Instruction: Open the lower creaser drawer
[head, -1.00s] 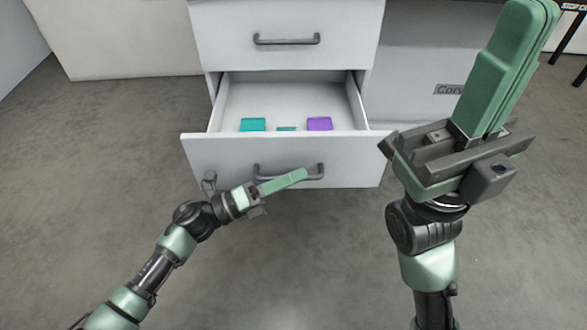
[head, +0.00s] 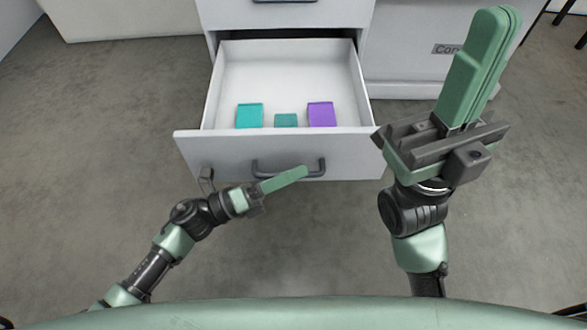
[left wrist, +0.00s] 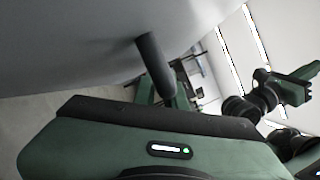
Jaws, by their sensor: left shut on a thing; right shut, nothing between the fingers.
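The lower creaser drawer (head: 222,155) is pulled well out of the white cabinet. Inside lie two teal items (head: 249,116) (head: 286,121) and a purple item (head: 320,115). Its dark bar handle (head: 316,168) is on the front panel. My left gripper (head: 290,178) is at this handle, shut on it, with the fingers hiding part of the bar. In the left wrist view the handle (left wrist: 153,62) stands out from the drawer front just beyond the gripper body. My right gripper (head: 480,70) is shut and empty, raised to the right of the drawer.
The upper drawer (head: 285,14) above is closed. A cabinet panel with a partly hidden label (head: 446,48) is to the right. Bare grey floor (head: 90,130) is free on the left and in front. Dark furniture legs (head: 565,12) show at the upper right.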

